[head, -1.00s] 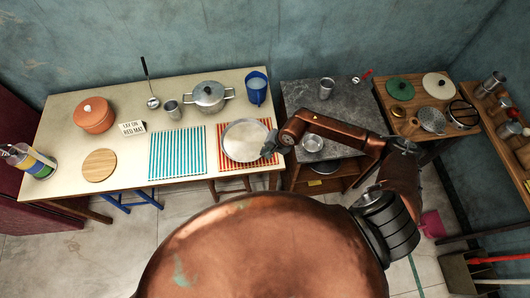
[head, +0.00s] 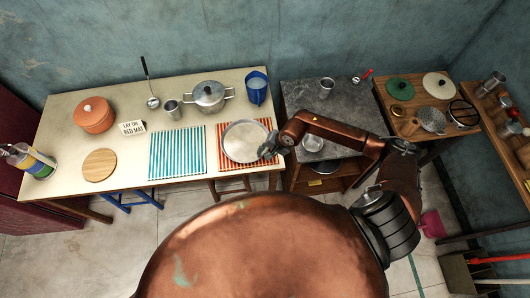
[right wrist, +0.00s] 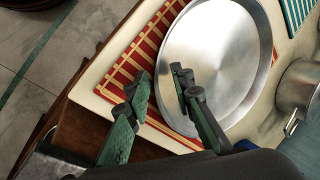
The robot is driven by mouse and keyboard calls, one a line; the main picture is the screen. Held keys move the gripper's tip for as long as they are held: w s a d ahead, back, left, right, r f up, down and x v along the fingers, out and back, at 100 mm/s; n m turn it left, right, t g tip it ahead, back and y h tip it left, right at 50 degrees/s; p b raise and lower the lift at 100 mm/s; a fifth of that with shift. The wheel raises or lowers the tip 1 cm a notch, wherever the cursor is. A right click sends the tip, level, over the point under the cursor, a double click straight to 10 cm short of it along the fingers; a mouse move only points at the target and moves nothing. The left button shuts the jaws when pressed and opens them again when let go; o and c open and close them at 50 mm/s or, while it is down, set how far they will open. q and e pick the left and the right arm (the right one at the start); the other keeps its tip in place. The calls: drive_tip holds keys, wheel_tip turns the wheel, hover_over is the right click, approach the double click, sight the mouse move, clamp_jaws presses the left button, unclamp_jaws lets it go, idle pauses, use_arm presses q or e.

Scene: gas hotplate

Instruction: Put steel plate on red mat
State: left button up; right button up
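The steel plate (head: 244,141), a round shallow silver dish, lies flat on the red-and-cream striped mat (head: 225,128) at the right end of the cream table. The right wrist view also shows the plate (right wrist: 218,55) and the mat (right wrist: 133,62) beneath it. My right gripper (head: 267,150) is at the plate's right edge. In the right wrist view my right gripper (right wrist: 158,75) has its fingers apart, one over the plate and one outside its rim, with a visible gap between them. My left gripper is not in view.
A blue striped mat (head: 177,153) lies left of the red one. A lidded pot (head: 208,96), a blue container (head: 256,88), a steel cup (head: 173,109) and a small sign (head: 132,128) stand behind. A dark stone-topped stand (head: 328,98) is right of the table.

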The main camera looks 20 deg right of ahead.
drive_tip(key=v, duration=1.2)
drive_tip(key=shift+a, duration=0.1)
